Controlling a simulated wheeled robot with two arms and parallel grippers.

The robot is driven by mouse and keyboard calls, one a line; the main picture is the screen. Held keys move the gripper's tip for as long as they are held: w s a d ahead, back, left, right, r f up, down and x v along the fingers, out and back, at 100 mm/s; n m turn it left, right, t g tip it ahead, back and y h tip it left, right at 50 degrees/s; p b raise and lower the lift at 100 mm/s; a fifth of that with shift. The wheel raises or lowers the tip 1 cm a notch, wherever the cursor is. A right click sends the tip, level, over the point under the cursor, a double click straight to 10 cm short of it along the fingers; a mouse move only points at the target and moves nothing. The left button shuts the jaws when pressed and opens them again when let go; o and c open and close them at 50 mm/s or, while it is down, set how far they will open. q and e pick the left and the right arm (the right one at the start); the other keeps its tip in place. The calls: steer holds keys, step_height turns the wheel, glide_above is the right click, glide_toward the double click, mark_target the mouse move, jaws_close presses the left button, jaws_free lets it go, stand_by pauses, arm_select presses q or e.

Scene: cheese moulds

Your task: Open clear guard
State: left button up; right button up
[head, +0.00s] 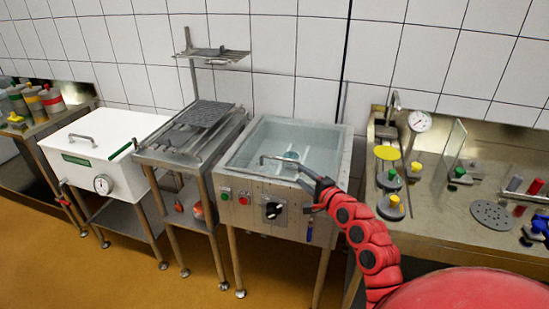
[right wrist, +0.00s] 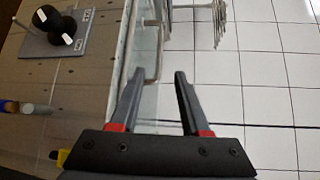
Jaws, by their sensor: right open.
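The clear guard (head: 325,150) is a see-through cover over the box-shaped steel machine in the middle of the head view, and it looks closed. Its bent metal handle (head: 278,158) sits near the front edge. My right gripper (head: 308,179) is open at the right end of this handle. In the right wrist view, the handle (right wrist: 157,45) shows just beyond and between the fingertips of my right gripper (right wrist: 161,74). I cannot tell whether a finger touches it. My left gripper is not in view.
The machine's front panel (head: 240,210) has a green button, a red button and a black knob (head: 272,210). A steel bench (head: 450,215) with gauges and small weights stands right. A rack table (head: 180,160) and a white chest (head: 95,185) stand left.

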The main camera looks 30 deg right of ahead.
mark_target(281, 159)
steer(key=w, duration=0.4)
steer(key=w+d+f, duration=0.1)
steer(key=w, duration=0.4)
steer(key=w+f, duration=0.1)
steer(key=w, duration=0.3)
steer(key=shift+w+d+b, duration=0.15)
steer(key=shift+w+b, duration=0.25)
steer(key=shift+w, duration=0.35)
jaws_close()
stand_by(0.5)
